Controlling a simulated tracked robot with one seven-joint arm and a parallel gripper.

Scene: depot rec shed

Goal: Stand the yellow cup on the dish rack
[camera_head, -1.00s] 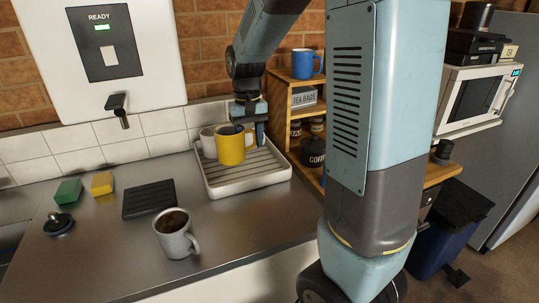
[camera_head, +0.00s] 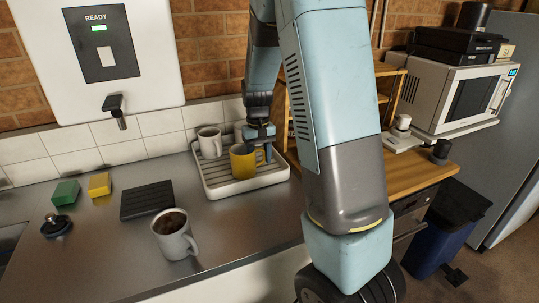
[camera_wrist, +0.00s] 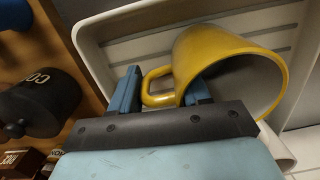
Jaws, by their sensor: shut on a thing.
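The yellow cup (camera_head: 243,166) is over the slats of the white dish rack (camera_head: 222,192), near its middle, low and roughly upright. Whether its base touches the slats I cannot tell. My gripper (camera_head: 263,143) is above and behind the cup in the head view. In the wrist view my gripper (camera_wrist: 160,92) is shut on the cup (camera_wrist: 200,45) at its handle side. One finger is outside the handle, the other at the cup's rim. The rack's rim (camera_wrist: 92,60) runs beside the handle.
A white cup (camera_head: 210,142) stands on the rack's left; another pale cup (camera_head: 240,131) is partly hidden behind my gripper. A grey mug (camera_head: 173,236) of dark drink stands on the counter. A dark jar (camera_wrist: 38,103) stands beside the rack. A tap (camera_head: 116,108) overhangs the counter.

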